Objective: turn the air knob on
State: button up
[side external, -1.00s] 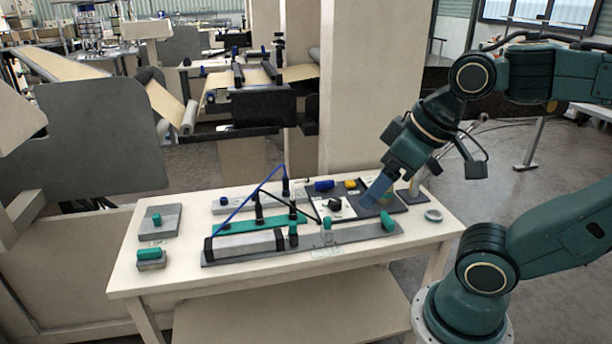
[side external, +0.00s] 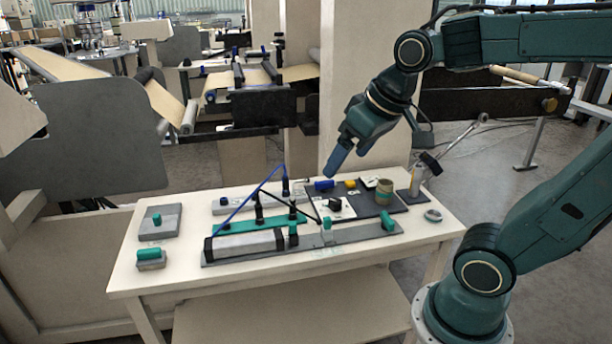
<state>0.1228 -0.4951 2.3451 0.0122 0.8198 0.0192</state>
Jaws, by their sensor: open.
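My gripper (side external: 331,174) is open, with blue fingers pointing down, and hangs above the back of the white table (side external: 180,281). It is apart from everything on the table. Several parts could be the air knob, and I cannot tell which it is. A black knob (side external: 335,204) stands on a small white block, below my gripper in the picture. A teal knob (side external: 157,219) sits on a grey plate (side external: 169,230) at the table's left, and a teal-topped block (side external: 150,254) lies in front of it. Labels are too small to read.
A long grey rail (side external: 355,234) with teal fittings runs along the front. A teal manifold (side external: 240,225) with blue and black hoses stands behind it. A dark tray (side external: 403,205) holds an olive cup (side external: 384,190). A chrome lever stand (side external: 415,185) rises at the back right.

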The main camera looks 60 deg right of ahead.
jog(key=w+d+f+m, duration=0.1)
jog(key=w+d+m, duration=0.1)
jog(key=w+d, duration=0.6)
jog(key=m+g+h, duration=0.2)
jog(key=m, duration=0.3)
send_over(325, 182)
jog(key=s+a, duration=0.4)
notch_tip(325, 182, down, 16)
jog(key=f, duration=0.1)
jog(key=shift+d+r, duration=0.1)
jog(key=shift+r, duration=0.15)
jog(key=shift+w+f, duration=0.1)
jog(key=shift+d+x, duration=0.1)
jog(key=shift+x, duration=3.3)
jog(key=shift+d+x, duration=0.15)
jog(key=shift+x, duration=3.2)
jog(key=c, duration=1)
